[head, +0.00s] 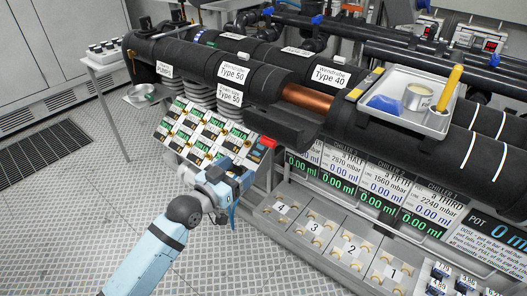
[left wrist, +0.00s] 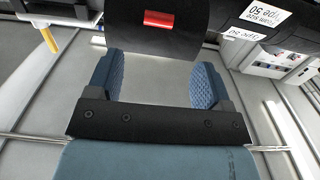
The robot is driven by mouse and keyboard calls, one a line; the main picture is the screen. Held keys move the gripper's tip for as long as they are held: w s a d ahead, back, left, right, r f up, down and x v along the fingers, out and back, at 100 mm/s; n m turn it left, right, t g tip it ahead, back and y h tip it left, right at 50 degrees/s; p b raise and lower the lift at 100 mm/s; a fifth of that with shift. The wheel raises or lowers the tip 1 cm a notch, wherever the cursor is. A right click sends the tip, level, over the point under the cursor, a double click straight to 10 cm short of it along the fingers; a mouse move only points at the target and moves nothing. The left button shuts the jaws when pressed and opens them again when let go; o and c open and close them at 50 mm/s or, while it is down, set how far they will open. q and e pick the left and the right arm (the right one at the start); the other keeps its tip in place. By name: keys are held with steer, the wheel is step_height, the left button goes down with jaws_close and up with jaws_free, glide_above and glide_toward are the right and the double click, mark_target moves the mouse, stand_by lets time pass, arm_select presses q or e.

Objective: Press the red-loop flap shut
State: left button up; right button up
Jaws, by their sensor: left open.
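The black insulation flap (head: 284,126) hangs open at the front of the thick black pipe in the head view, below a bare copper pipe section (head: 308,98). A small red loop (head: 268,142) shows at its lower left. In the left wrist view the dark flap (left wrist: 215,28) fills the top middle, with the red loop (left wrist: 158,19) on its face. My left gripper (head: 236,178) is open and empty, just below and left of the loop. Its two blue fingers (left wrist: 157,68) are spread in the wrist view, with the flap beyond them. My right gripper is not in view.
A tilted board of green-and-white labels (head: 205,133) stands left of the flap. A tray (head: 397,117) with a cup and a yellow-handled tool sits on the pipe at right. Numbered bins (head: 335,245) lie below. Open grated floor (head: 75,200) is at left.

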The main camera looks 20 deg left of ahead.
arm_select(q)
steer(key=x, duration=1.1)
steer(key=shift+w, duration=0.25)
steer(key=shift+d, duration=0.1)
steer(key=shift+c, duration=0.4)
